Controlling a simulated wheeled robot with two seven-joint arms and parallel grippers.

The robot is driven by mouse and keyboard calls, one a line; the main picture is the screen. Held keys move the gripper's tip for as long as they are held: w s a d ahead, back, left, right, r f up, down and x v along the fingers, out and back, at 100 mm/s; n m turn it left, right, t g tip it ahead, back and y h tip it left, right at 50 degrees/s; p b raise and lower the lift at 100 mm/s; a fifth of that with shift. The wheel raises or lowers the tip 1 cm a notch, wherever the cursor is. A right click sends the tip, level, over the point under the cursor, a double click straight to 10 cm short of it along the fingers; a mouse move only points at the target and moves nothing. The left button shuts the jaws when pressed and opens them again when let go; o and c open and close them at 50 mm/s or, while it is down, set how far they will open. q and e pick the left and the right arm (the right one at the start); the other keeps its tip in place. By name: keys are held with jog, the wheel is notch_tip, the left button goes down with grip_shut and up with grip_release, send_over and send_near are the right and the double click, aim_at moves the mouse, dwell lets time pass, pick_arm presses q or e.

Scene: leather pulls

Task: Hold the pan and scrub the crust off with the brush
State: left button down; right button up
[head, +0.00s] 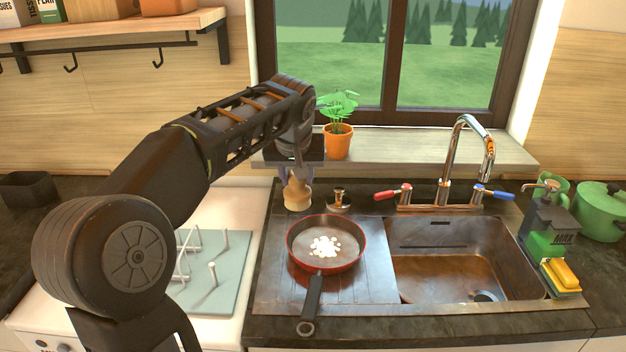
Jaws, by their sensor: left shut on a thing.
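A red-rimmed dark pan (296,262) lies on the steel drainboard left of the sink, its black handle (312,298) pointing toward the front edge. A cluster of white crust bits (325,246) sits in the middle of the pan. My left gripper (297,174) is behind the pan and a little left of its middle, pointing down and shut on the top of a tan brush (298,194). I cannot tell whether the brush touches the surface below. My right gripper is not in view.
The sink basin (450,262) is right of the pan, with a faucet (447,165) behind it. A small metal-and-dark knob-like item (338,200) stands beside the brush. A plant pot (337,142) sits on the sill. A dish rack (215,280) is at left, a yellow sponge (560,274) at right.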

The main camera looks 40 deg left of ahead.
pick_arm(q)
jog(key=s+a+r, duration=0.1)
jog(key=s+r+p, duration=0.1)
jog(key=s+a+r, duration=0.1)
jog(key=s, duration=0.1)
jog(key=shift+a+r, duration=0.3)
